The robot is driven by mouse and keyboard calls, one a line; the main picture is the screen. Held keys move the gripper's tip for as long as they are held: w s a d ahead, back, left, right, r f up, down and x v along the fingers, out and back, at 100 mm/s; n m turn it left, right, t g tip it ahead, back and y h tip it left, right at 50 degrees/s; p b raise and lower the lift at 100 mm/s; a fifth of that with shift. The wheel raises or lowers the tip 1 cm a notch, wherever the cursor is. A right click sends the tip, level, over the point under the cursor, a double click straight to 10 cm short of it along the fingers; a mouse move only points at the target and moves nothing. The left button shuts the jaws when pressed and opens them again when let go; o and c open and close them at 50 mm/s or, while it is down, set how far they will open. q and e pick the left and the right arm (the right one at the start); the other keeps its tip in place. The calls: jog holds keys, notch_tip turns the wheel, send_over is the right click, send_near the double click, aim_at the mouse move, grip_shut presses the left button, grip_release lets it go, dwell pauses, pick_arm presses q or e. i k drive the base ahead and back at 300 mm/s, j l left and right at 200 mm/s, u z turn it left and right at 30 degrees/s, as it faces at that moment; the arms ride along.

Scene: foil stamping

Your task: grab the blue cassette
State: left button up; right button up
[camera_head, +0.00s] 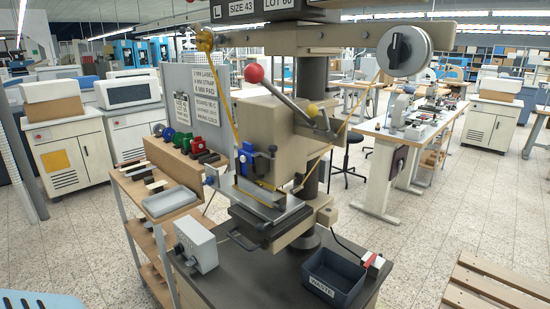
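A small blue block (245,156), which looks like the blue cassette, sits at the front of the beige press head (275,140), just left of a dark fitting. It is above the press's metal plate. A row of small coloured cassettes (183,142), with green, red and dark ones, stands on a wooden shelf to the left; I cannot tell clearly whether one of them is blue. Neither of my grippers shows in this view.
A grey tray (170,201) lies on the shelf cart. A grey control box (196,246) and a dark WASTE bin (335,277) stand on the press table. A lever with a red knob (254,74) juts above the press. A wooden pallet (500,284) lies at lower right.

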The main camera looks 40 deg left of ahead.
aim_at(246, 150)
jog(key=k+u, duration=0.15)
jog(key=u, duration=1.05)
